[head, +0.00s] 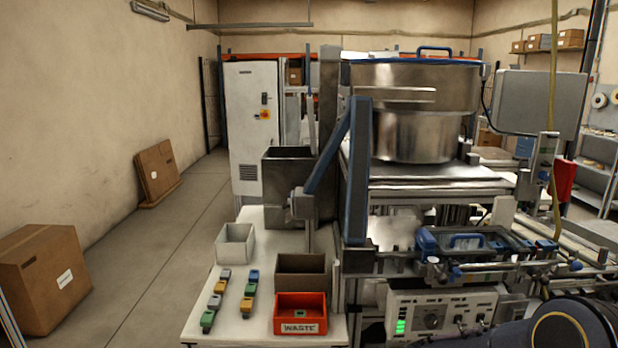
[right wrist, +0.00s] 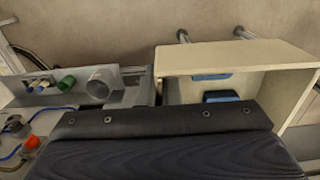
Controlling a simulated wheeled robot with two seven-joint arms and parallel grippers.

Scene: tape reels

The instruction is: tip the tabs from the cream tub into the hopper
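A small pale, off-white open tub (head: 235,250) stands upright on the white table at the left; it best fits the cream tub. No tabs can be made out inside it. A grey metal open-topped bin (head: 287,180) behind it looks like the hopper; its inside is hidden. My left gripper is not in view. My right arm shows at the bottom right of the head view, its gripper outside the picture. In the right wrist view a dark body with screws, seemingly my gripper's housing, fills the bottom; its fingertips do not show.
A taupe tub (head: 300,268) and a red WASTE bin (head: 300,326) stand right of several small coloured blocks (head: 249,290). A large steel bowl (head: 415,100) and machine frame fill the right. A cream open box (right wrist: 280,58) with blue parts shows in the wrist view.

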